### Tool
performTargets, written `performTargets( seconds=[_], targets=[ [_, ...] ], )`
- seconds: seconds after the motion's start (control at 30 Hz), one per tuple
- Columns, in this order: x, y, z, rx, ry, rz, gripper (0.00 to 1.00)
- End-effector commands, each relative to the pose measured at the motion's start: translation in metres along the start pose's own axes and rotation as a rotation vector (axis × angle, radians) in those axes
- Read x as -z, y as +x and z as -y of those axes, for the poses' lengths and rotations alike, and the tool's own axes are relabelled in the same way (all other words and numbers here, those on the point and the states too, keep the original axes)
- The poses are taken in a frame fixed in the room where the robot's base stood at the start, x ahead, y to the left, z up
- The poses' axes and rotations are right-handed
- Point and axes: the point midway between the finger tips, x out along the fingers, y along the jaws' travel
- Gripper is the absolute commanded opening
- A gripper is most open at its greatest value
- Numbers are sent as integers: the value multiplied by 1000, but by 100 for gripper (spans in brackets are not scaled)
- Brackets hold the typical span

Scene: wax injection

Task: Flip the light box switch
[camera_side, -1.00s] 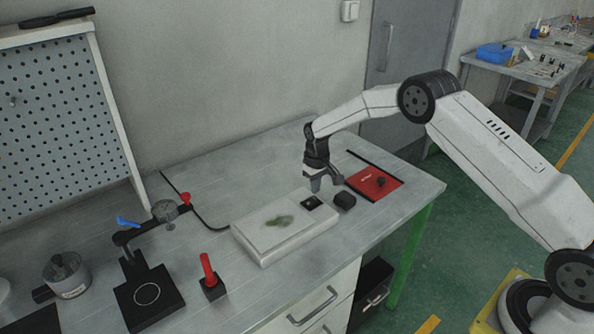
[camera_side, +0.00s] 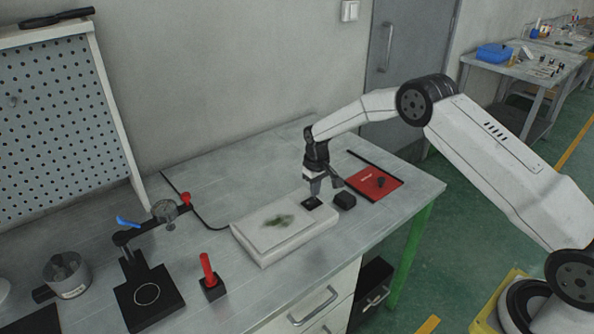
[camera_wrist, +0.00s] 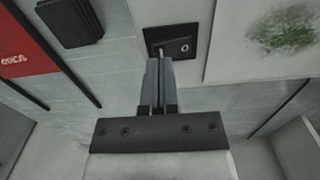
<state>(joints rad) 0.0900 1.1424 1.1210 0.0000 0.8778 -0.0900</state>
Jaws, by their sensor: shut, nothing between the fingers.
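The light box (camera_side: 270,243) is a flat white slab on the grey workbench, with a dark greenish patch on its top panel. Its black switch plate (camera_side: 309,204) sits at the box's right end. In the wrist view the switch plate (camera_wrist: 171,44) shows a small metal toggle and a round fitting. My gripper (camera_side: 315,190) points down right above the plate, fingers shut and empty. In the wrist view the closed fingertips (camera_wrist: 157,66) are at the plate's lower edge, close to the toggle. I cannot tell whether they touch it.
A small black block (camera_side: 344,201) stands just right of the light box, and a red mat (camera_side: 374,184) lies beyond it. A red-handled tool (camera_side: 208,272) and a black stand with a clamp (camera_side: 148,297) are on the left. The bench behind the box is clear.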

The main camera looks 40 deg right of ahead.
Motion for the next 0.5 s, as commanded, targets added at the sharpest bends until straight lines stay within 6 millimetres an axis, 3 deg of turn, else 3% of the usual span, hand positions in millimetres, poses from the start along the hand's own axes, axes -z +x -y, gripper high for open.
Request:
performTargets(
  seconds=[0.5],
  targets=[
    [0,6,0,0,0,0,0]
  ],
)
